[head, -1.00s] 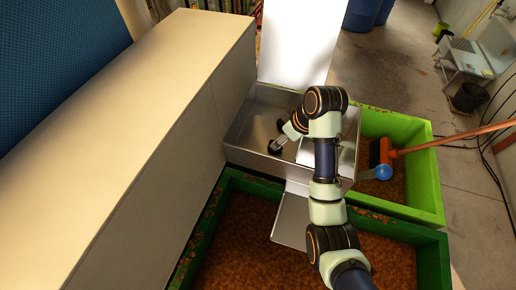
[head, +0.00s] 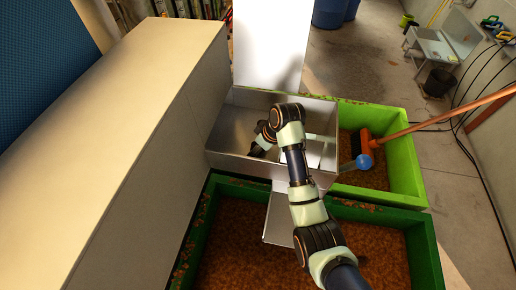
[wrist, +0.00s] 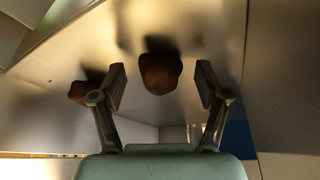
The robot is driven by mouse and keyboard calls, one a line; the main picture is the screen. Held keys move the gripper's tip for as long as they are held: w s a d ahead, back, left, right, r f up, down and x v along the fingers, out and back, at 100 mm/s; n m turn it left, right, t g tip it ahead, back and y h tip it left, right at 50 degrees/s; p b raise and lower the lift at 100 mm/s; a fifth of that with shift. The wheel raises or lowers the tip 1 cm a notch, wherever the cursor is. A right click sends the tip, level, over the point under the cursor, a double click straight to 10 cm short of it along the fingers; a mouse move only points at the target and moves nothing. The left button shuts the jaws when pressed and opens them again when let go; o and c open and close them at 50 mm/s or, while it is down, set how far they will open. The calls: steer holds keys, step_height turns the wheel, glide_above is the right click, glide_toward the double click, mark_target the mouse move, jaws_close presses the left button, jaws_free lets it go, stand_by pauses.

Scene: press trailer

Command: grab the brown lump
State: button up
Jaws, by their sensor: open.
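A dark brown rounded lump (wrist: 160,73) lies on a shiny metal surface in the wrist view. It shows in the gap between the two fingers of my gripper (wrist: 161,84), which is open and not touching it as far as I see. A second, smaller brown lump (wrist: 80,92) lies to the left, partly behind the left finger. In the head view my gripper (head: 258,150) reaches down inside a metal tray (head: 228,135). The lumps are not clear there, as my arm covers part of the tray.
A long beige box (head: 120,130) stands left of the tray, and a white panel (head: 270,45) rises behind it. A bright green bin (head: 405,160) with an orange-handled tool (head: 430,124) is at right. A dark green bin (head: 425,250) is in front.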

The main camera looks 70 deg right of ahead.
steer(key=c, duration=1.2)
steer(key=shift+r, duration=0.1)
step_height(320, 180, up, 20)
steer(key=p, duration=0.8)
